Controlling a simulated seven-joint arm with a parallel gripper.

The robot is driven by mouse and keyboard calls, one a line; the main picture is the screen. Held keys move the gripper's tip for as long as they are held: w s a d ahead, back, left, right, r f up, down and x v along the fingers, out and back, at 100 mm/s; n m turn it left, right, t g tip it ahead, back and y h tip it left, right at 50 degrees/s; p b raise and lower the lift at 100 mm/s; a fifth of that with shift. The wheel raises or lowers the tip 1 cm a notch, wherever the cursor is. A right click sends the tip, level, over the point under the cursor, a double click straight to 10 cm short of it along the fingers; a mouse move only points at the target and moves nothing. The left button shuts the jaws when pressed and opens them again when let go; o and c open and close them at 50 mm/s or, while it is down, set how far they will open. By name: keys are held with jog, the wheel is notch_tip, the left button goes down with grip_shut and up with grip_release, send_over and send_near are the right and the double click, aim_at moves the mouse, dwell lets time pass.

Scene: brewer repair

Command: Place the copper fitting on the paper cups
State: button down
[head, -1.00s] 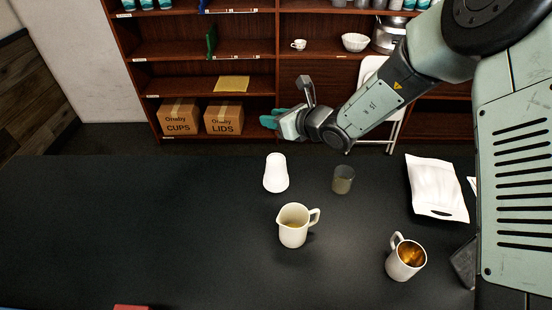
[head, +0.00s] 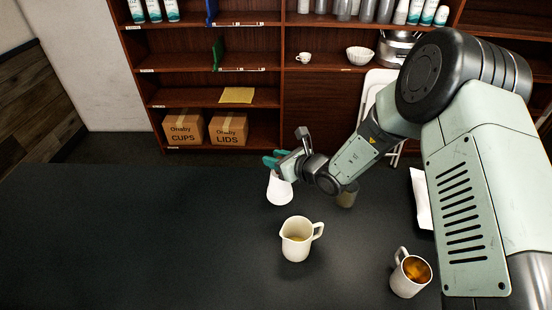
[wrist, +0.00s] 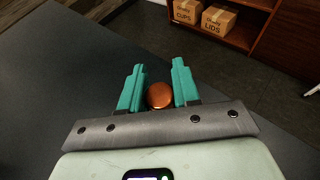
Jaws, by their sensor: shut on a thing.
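The copper fitting (wrist: 160,95) shows as a round orange-brown disc between the teal fingers of my gripper (wrist: 158,80) in the wrist view. My gripper is shut on it. In the head view my gripper (head: 271,161) is just above the white paper cups (head: 280,192), overlapping their top. The cups are an upside-down stack on the dark counter (head: 130,240). The fitting is not visible in the head view, and the cups are hidden in the wrist view. I cannot tell whether the fitting touches the cups.
A grey, see-through cup (head: 347,196) stands right of the paper cups, partly behind my arm. A cream pitcher (head: 296,241) is nearer the front, and a mug (head: 409,275) with amber contents is at right. A white bag (head: 421,200) is partly hidden by my arm. The left counter is clear.

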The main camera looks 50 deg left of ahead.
jog(key=c, duration=0.8)
grip_release()
jog(key=shift+f, duration=0.1)
jog(key=shift+r, duration=0.2)
jog(key=v, duration=1.2)
